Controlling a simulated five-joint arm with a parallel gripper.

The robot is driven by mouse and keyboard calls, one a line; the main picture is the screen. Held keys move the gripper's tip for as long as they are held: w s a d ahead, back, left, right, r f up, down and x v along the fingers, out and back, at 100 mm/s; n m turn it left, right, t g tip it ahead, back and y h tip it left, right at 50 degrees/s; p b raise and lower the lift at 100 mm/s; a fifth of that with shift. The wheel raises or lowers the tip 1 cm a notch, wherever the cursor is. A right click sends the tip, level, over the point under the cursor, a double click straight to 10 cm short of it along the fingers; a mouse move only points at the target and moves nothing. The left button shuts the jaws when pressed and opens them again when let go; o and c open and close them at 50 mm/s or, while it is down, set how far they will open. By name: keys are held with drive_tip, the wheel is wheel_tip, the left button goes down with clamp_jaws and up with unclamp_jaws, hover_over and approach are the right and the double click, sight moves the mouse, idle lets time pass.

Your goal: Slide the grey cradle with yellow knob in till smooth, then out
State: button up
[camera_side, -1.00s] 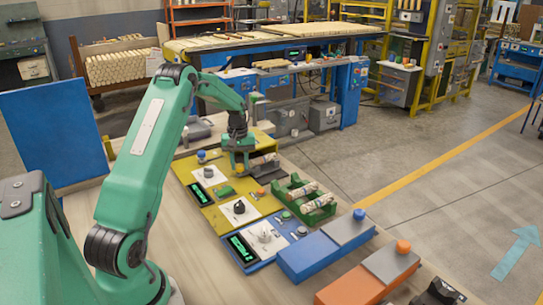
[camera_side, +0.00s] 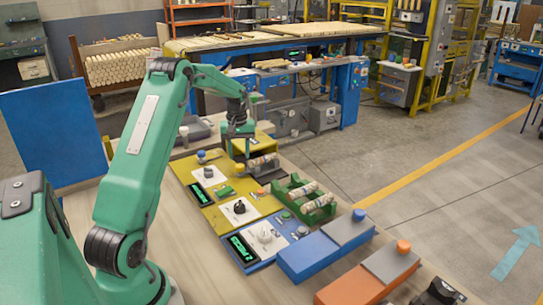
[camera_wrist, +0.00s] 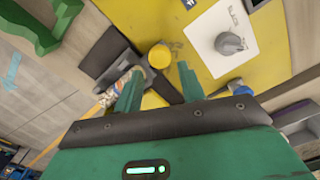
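The grey cradle (camera_side: 268,173) stands at the yellow panel in the side view, with a pale, patterned turned wood piece (camera_side: 262,161) lying in it. Its yellow knob (camera_side: 239,168) is at the cradle's left. In the wrist view the dark grey cradle (camera_wrist: 105,55), the wood piece (camera_wrist: 117,92) and the round yellow knob (camera_wrist: 159,55) show beyond my fingers. My gripper (camera_side: 238,146) hangs above the knob, apart from it. In the wrist view my gripper (camera_wrist: 158,88) is open and its two fingers have nothing between them. The left finger hides part of the wood piece.
A green rack (camera_side: 318,214) with wood pieces stands to the right of the yellow panel (camera_side: 218,217). A blue panel (camera_side: 262,262) with a dial is nearer. Blue (camera_side: 305,262) and orange (camera_side: 345,290) boxes with grey slides stand at right. A dial (camera_wrist: 232,43) shows in the wrist view.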

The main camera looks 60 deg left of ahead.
sight(240, 166)
drive_tip(key=shift+r, duration=1.75)
drive_tip(key=shift+o, duration=1.3)
drive_tip(key=m, duration=0.7)
drive_tip(key=shift+m, duration=0.3)
drive_tip(key=m, duration=0.6)
drive_tip(key=shift+s+d+m, duration=0.1)
drive_tip(key=shift+m, duration=0.3)
drive_tip(key=shift+f, duration=0.1)
drive_tip(key=shift+f, duration=3.9)
